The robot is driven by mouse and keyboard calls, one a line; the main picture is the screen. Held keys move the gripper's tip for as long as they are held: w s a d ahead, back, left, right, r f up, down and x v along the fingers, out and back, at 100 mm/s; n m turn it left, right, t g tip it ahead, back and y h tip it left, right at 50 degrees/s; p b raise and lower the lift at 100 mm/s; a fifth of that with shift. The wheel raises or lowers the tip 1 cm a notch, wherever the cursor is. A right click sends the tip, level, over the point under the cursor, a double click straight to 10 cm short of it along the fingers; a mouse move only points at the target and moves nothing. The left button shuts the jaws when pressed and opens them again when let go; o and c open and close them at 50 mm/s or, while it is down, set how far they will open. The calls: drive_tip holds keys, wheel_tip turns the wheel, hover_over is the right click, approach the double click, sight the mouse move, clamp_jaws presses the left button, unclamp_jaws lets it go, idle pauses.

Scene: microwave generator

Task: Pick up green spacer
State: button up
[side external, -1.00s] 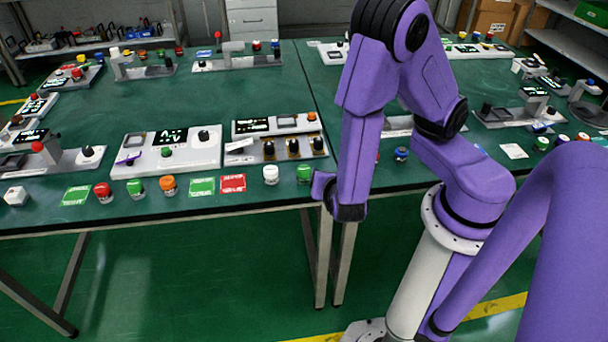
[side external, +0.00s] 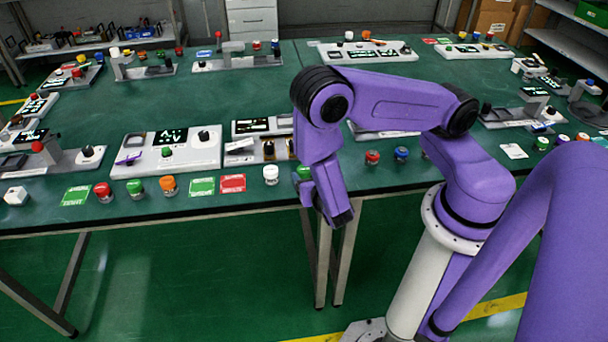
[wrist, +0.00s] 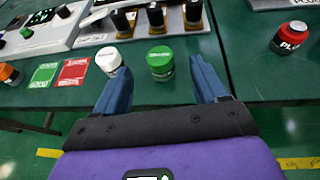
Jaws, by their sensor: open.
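A green spacer (wrist: 160,63) with a clear lower part stands upright near the table's front edge, between and just beyond my fingertips in the wrist view. In the side view, the green spacer (side external: 303,173) is partly hidden by my arm. My gripper (wrist: 161,74) is open, with one blue finger on each side and nothing held. I cannot tell from these views whether a finger touches the spacer. My fingers are mostly hidden behind my arm in the side view. Another green-topped cylinder (side external: 135,188) stands farther left.
A white-topped cylinder (wrist: 109,60) stands close to my left finger. A red-topped cylinder (wrist: 289,38) is to the right, past a table seam. Black-knobbed devices (wrist: 155,17) stand behind the spacer. Red (wrist: 73,71) and green (wrist: 43,74) cards lie flat to the left.

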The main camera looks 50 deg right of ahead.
sight(302, 168)
drive_tip(key=x, duration=0.4)
drive_tip(key=shift+f+x, duration=0.15)
drive_tip(key=shift+x, duration=1.15)
drive_tip(key=shift+f+x, duration=0.15)
drive_tip(key=shift+x, duration=1.2)
drive_tip(key=shift+s+a, duration=0.1)
drive_tip(key=shift+a, duration=0.05)
drive_tip(key=c, duration=1.2)
